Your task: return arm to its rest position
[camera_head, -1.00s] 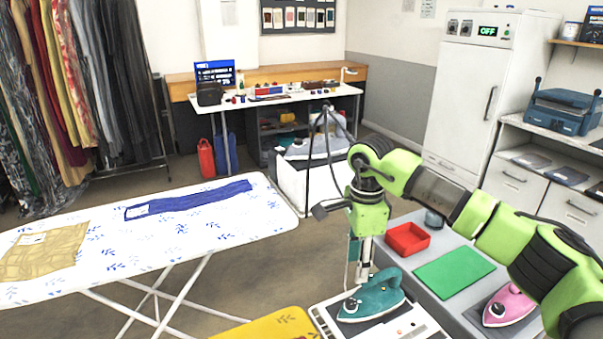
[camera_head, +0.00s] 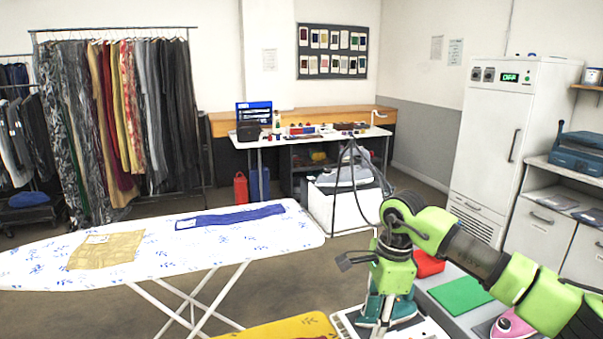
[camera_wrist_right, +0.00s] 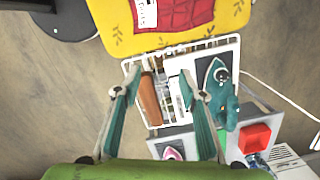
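My right arm (camera_head: 478,262) comes in from the right in the head view, bent at the elbow. Its gripper (camera_head: 386,318) points down over a white rack at the bottom of the picture. In the right wrist view the two teal-padded fingers of the right gripper (camera_wrist_right: 160,95) stand wide apart with nothing held between them. Below them lies the white wire rack (camera_wrist_right: 135,72) with a brown bar-shaped thing (camera_wrist_right: 150,100). The teal iron (camera_wrist_right: 225,98) stands to the right of the fingers. My left arm and gripper are not in view.
The ironing board (camera_head: 265,240) with a blue cloth (camera_head: 230,216) and a tan cloth (camera_head: 106,249) stands to the left. A yellow board (camera_head: 290,328) is close below. A green mat (camera_head: 461,296) and a pink iron (camera_head: 512,326) lie right. Floor between is clear.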

